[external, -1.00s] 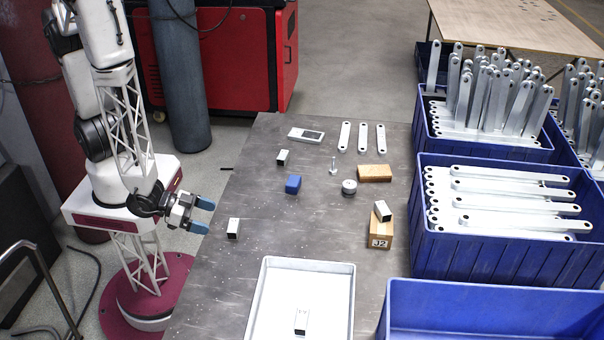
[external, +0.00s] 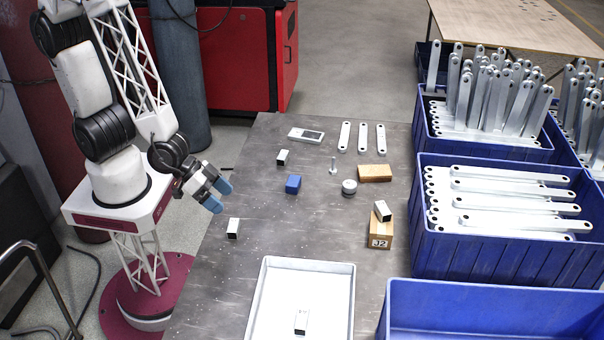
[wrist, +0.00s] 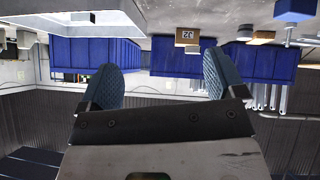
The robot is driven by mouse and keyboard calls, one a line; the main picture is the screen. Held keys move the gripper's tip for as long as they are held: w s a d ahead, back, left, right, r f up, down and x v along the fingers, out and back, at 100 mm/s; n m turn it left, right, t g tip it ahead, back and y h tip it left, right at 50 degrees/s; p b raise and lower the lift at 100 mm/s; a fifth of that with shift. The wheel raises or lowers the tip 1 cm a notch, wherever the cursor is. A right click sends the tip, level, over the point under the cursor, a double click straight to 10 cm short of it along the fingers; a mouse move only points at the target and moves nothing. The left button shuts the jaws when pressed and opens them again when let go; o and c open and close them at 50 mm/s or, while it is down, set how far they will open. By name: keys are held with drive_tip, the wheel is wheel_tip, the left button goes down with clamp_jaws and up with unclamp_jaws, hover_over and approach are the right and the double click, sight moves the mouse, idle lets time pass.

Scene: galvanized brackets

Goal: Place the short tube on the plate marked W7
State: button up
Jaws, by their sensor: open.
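Several short pale square tubes are in the external view. One (external: 233,228) is at the table's left edge, another (external: 283,157) is further back, one (external: 302,321) lies in the white tray, and one (external: 382,211) rests on a wooden block (external: 380,241) marked J2. No W7 mark is readable on anything. My gripper (external: 219,196) is open and empty, in the air at the table's left edge, behind the nearest tube. In the wrist view its blue fingers (wrist: 160,82) are wide apart with nothing between them.
On the grey table are a blue block (external: 293,184), an upright bolt (external: 333,166), a round metal piece (external: 349,187), another wooden block (external: 374,173) and several flat bars (external: 362,138). The white tray (external: 262,300) is at the front; blue crates (external: 480,255) line the right.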

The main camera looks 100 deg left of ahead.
drive_tip(key=s+a+r+g, duration=0.2)
drive_tip(key=s+a+r, duration=0.2)
drive_tip(key=r, duration=0.5)
drive_tip(key=s+a+r+m+g+y, duration=0.1)
drive_tip(key=s+a+r+g, duration=0.1)
drive_tip(key=s+a+r, duration=0.3)
drive_tip(key=s+a+r+g, duration=0.2)
drive_tip(key=s+a+r, duration=0.2)
drive_tip(key=r, duration=0.9)
drive_tip(key=a, duration=0.3)
drive_tip(key=shift+s+r+m+g, duration=0.2)
drive_tip(key=shift+r+m+g, duration=0.2)
drive_tip(key=shift+a, duration=0.1)
drive_tip(key=shift+c, duration=0.2)
drive_tip(key=c, duration=0.5)
drive_tip(key=shift+w, duration=0.1)
